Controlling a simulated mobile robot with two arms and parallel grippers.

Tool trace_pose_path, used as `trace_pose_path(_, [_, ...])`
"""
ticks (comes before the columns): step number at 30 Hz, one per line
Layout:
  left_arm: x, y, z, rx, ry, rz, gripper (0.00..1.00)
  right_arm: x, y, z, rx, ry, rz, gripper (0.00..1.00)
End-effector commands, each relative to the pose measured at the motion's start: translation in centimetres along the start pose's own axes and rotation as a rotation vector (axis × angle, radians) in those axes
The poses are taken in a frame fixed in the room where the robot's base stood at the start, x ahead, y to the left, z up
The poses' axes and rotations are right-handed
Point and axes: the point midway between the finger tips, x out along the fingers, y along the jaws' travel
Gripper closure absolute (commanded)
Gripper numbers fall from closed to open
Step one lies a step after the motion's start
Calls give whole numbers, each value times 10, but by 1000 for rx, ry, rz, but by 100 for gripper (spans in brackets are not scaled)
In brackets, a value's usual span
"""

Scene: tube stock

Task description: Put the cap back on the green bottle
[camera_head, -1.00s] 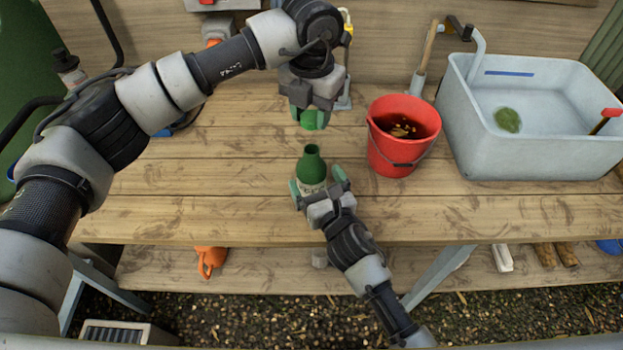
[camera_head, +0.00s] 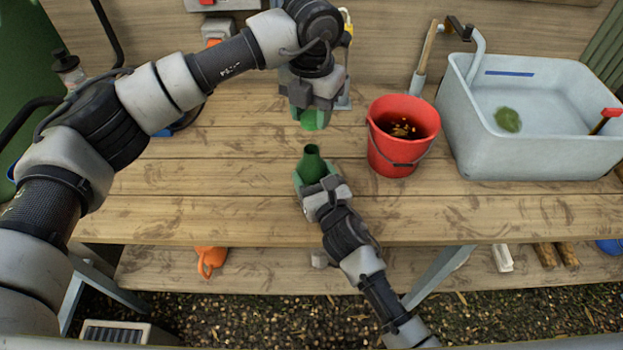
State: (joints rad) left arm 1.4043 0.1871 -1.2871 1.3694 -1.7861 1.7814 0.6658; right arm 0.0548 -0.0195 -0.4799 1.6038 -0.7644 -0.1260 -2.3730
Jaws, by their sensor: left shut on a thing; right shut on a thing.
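The green bottle (camera_head: 312,163) stands upright on the wooden bench, its neck open at the top and its lower part hidden by my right gripper. My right gripper (camera_head: 314,177) is shut on the bottle from the front side. My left gripper (camera_head: 312,112) is shut on the green cap (camera_head: 310,121), which shows below its fingers. In the picture the cap is just behind and above the bottle's mouth, apart from it.
A pale sink (camera_head: 465,140) with a tap fills the bench's right end. The wooden bench (camera_head: 200,190) is clear left of the bottle.

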Motion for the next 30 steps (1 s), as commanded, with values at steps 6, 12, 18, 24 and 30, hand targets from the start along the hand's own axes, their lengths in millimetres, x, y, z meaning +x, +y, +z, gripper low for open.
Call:
trace_pose_path(6, [10, 0, 0, 0, 2, 0, 82, 0, 0, 0, 0, 0, 0, 78])
trace_pose_path(12, [39, 0, 0, -1, 3, 0, 82, 0, 0, 0, 0, 0, 0, 78])
trace_pose_path(18, [50, 0, 1, 0, 1, -1, 82, 0, 0, 0, 0, 0, 0, 78])
trace_pose_path(24, [50, 0, 1, 0, 1, 0, 82, 0, 0, 0, 0, 0, 0, 78])
trace_pose_path(30, [50, 0, 1, 0, 1, 0, 82, 0, 0, 0, 0, 0, 0, 78])
